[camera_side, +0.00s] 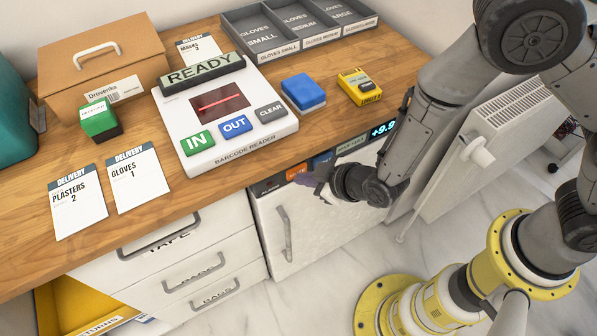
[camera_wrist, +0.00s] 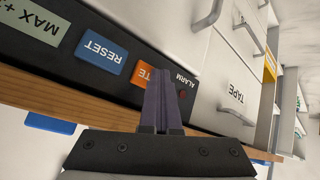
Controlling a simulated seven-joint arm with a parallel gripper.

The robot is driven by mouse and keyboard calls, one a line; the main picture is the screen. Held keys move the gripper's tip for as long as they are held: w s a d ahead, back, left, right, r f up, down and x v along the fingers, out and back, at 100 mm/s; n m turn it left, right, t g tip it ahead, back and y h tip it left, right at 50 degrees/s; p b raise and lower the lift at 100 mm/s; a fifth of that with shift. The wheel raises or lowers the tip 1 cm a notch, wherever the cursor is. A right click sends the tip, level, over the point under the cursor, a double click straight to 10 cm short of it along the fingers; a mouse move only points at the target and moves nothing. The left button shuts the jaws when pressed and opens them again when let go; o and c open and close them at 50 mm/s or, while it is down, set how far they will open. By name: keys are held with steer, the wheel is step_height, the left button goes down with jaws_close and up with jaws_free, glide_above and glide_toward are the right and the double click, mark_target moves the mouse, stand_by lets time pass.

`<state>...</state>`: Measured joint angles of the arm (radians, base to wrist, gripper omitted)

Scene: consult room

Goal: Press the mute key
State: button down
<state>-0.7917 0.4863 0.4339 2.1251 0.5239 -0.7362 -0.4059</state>
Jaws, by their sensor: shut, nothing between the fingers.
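The mute key is an orange key (camera_side: 297,173) on the dark control strip at the top of the white fridge. In the wrist view the orange key (camera_wrist: 143,76) shows only the letters "TE"; my fingers hide the rest. My gripper (camera_side: 318,182) is at the front of this strip, its fingers shut and empty. In the wrist view the closed fingertips (camera_wrist: 161,84) overlap the key's edge on the alarm-light side. I cannot tell whether they touch it.
Beside the key are the blue RESET key (camera_wrist: 101,52), a MAX+ label (camera_wrist: 36,23) and a red alarm light (camera_wrist: 183,94). A display (camera_side: 383,130) reads +9.9. The wooden counter (camera_side: 340,122) overhangs the strip. White drawers (camera_side: 190,260) stand to the left.

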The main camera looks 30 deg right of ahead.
stand_by(0.4)
steer(key=shift+s, duration=0.9)
steer(key=s, duration=0.5)
stand_by(0.7)
